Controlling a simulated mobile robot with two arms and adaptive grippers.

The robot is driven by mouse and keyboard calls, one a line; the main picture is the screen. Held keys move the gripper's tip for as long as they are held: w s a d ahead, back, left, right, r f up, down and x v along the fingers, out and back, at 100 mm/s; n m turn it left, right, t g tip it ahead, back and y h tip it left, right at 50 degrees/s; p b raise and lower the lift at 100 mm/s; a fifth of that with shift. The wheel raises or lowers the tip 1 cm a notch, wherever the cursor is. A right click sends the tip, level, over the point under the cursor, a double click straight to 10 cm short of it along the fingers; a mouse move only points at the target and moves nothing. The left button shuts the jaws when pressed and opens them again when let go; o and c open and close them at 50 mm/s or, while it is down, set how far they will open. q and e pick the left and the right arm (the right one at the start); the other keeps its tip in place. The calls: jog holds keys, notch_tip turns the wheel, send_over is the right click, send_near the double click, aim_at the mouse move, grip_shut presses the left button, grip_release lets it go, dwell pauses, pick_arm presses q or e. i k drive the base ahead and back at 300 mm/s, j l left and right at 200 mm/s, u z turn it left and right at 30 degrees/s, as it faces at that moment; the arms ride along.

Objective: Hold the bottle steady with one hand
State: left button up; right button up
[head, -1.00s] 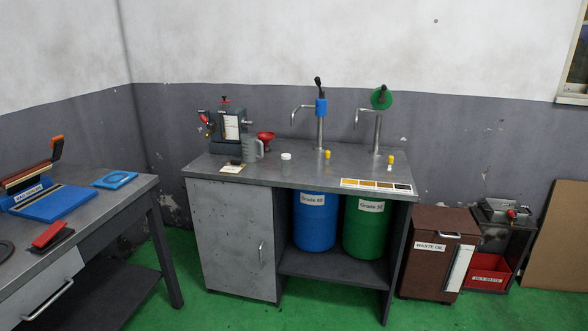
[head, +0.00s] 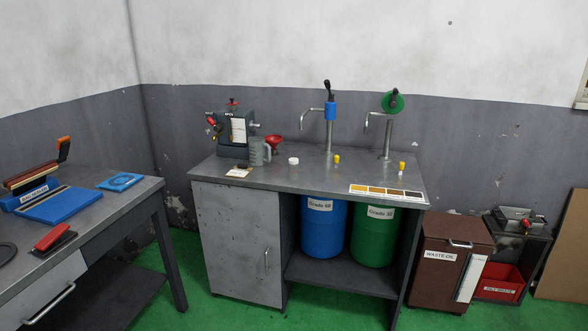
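No clear bottle shows in the head view. Two small yellow-topped items stand on the grey metal workbench (head: 310,175): one yellow item (head: 336,160) by the blue-collared pump (head: 330,112), another yellow item (head: 402,168) by the green-wheeled pump (head: 388,140). They are too small to tell whether either is a bottle. A grey translucent jug (head: 260,152) with a handle stands upright at the left of the bench. A red funnel (head: 274,142) is just behind it, and a small white round item (head: 293,161) lies to its right. Neither gripper is in view.
A hydraulic fixture (head: 238,130) stands at the back left of the bench. Blue (head: 322,235) and green (head: 374,240) drums stand underneath. A second table (head: 120,205) is at left. A brown waste-oil bin (head: 450,270) stands at right. Green floor shows in front.

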aim_at(293, 170)
jog(key=i+j+z, duration=0.1)
jog(key=z, duration=0.6)
jog(key=i+j+z, duration=0.2)
jog(key=j, duration=0.15)
jog(key=i+j+z, duration=0.15)
jog(key=j, duration=0.25)
jog(key=i+j+z, duration=0.2)
jog(key=j, duration=0.2)
jog(key=j+z, duration=0.2)
jog(key=j, duration=0.2)
jog(key=j+z, duration=0.2)
jog(key=j, duration=0.25)
jog(key=i, duration=0.05)
